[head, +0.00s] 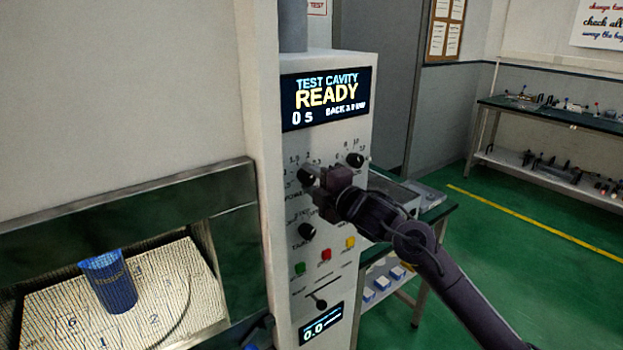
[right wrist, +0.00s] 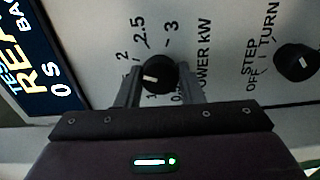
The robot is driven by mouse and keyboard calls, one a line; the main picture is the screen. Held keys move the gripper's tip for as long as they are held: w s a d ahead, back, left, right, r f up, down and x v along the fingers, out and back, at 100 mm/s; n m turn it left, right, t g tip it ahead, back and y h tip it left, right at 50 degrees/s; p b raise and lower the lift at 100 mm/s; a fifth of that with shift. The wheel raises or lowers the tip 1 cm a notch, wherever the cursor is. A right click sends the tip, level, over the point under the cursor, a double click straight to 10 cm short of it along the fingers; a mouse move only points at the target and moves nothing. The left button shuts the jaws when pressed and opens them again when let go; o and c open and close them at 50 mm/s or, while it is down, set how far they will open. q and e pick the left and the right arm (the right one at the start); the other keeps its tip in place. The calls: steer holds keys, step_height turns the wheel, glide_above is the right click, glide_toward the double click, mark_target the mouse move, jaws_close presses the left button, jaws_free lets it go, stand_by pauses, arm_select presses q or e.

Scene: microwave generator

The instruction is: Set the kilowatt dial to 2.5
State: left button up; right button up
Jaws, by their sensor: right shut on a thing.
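The white mark lies left of the knob's middle and does not line up with 2.5; the exact value is hard to read. My right gripper (right wrist: 160,88) is shut on this dial, one finger on each side. In the head view the dial (head: 308,175) shows at the tip of my right gripper (head: 318,180). My left gripper is not in view.
The display (head: 326,98) reads READY, 0 s. A blue cup (head: 108,281) stands in the cavity at left.

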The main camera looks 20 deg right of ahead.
steer(key=m+p, duration=0.1)
steer(key=m, duration=0.3)
steer(key=shift+m, duration=0.3)
steer(key=shift+f+m+p, duration=0.1)
steer(key=shift+m+p, duration=0.85)
steer(key=shift+m, duration=0.95)
steer(key=o, duration=1)
